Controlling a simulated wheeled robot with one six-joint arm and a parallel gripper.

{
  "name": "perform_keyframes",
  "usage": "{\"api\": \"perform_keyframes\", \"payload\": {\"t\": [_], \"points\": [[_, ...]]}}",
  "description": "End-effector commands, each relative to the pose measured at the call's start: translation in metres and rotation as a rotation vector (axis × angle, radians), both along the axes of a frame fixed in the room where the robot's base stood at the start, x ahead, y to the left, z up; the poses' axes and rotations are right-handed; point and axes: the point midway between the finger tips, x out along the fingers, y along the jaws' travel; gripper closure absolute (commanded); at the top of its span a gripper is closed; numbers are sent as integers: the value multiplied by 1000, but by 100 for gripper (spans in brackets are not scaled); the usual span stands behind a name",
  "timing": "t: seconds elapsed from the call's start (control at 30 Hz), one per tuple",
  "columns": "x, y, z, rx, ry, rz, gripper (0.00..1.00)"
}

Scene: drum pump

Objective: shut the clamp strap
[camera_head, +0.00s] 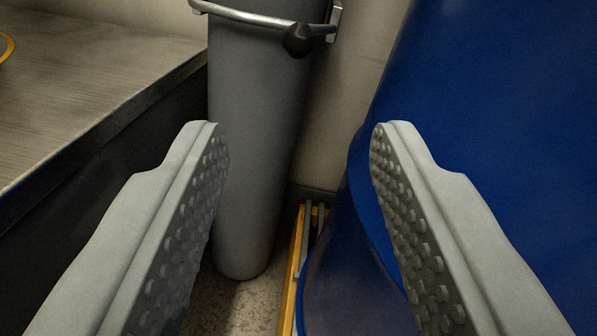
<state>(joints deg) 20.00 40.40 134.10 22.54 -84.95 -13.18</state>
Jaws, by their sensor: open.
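The clamp strap (255,17) is a metal band across the upper part of a grey cylinder (245,150), at the top of the view. A dark round knob (299,39) sits on the band's right part, near a metal bracket (334,20) at the wall. The band appears to lie across the cylinder's front; I cannot tell whether its end is latched. My gripper (297,128) is open and empty, its two studded fingers wide apart. The fingertips show lower in the picture than the strap and do not touch it. The strap's far side is hidden.
A large blue drum (480,90) fills the right side, behind my right finger. A metal-topped bench (100,90) stands at the left, with its edge close to the cylinder. A yellow frame (292,270) lies on the floor between cylinder and drum. The gap between is narrow.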

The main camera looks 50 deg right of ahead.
Motion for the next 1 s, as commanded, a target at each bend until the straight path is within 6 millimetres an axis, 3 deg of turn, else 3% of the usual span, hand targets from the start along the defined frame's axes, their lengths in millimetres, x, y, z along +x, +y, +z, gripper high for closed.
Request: {"api": "perform_keyframes", "payload": {"t": [0.33, 0.5, 0.57, 0.77, 1.0], "points": [[-3, 3, 0, 0, 0, 1, 58], [-3, 3, 0, 0, 0, 1, 91], [-1, 2, 0, -1, -1, -4, 100], [20, -5, 9, -14, -20, -110, 100], [59, -7, 26, 9, -60, -372, 100]]}}
